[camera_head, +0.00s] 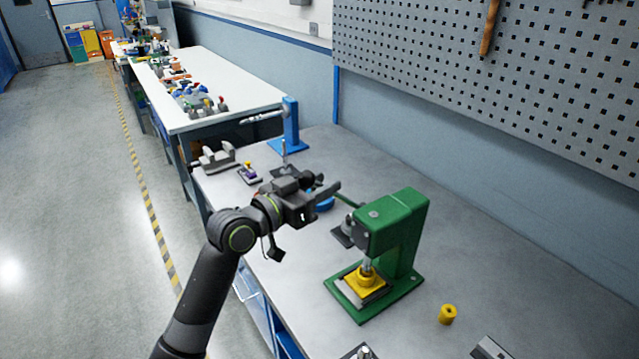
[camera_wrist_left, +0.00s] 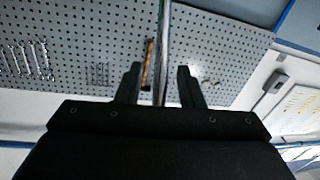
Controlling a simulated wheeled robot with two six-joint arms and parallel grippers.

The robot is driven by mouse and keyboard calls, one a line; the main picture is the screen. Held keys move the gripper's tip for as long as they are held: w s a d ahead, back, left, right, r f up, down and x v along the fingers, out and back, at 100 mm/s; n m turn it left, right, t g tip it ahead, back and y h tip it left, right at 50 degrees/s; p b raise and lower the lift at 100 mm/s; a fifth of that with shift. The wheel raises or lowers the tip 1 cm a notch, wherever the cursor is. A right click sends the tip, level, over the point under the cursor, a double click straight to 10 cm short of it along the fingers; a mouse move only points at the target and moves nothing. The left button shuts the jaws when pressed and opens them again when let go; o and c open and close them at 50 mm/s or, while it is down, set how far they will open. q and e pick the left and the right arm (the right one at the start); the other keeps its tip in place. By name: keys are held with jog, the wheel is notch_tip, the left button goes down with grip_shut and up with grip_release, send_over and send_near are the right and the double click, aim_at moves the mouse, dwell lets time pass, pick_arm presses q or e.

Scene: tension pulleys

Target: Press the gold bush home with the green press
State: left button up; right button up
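The green press (camera_head: 400,235) stands on the bench with its base toward the front. The gold bush (camera_head: 367,278) is under its ram, on a grey plate on the base; how deep it sits is unclear. My left gripper (camera_head: 326,192) is raised beside the press, at the outer end of its dark lever (camera_head: 348,201). In the left wrist view its two fingers (camera_wrist_left: 161,85) are apart, with a grey rod (camera_wrist_left: 163,45) between them and gaps on both sides. My right gripper is not in view.
A loose yellow cylinder (camera_head: 447,314) stands right of the press. A grey block (camera_head: 490,348) lies at the front edge of the picture. A blue stand (camera_head: 291,125) and grey vise (camera_head: 215,157) are at the bench's far end. A pegboard wall (camera_head: 500,80) runs behind.

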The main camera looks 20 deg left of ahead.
pick_arm(q)
grip_shut()
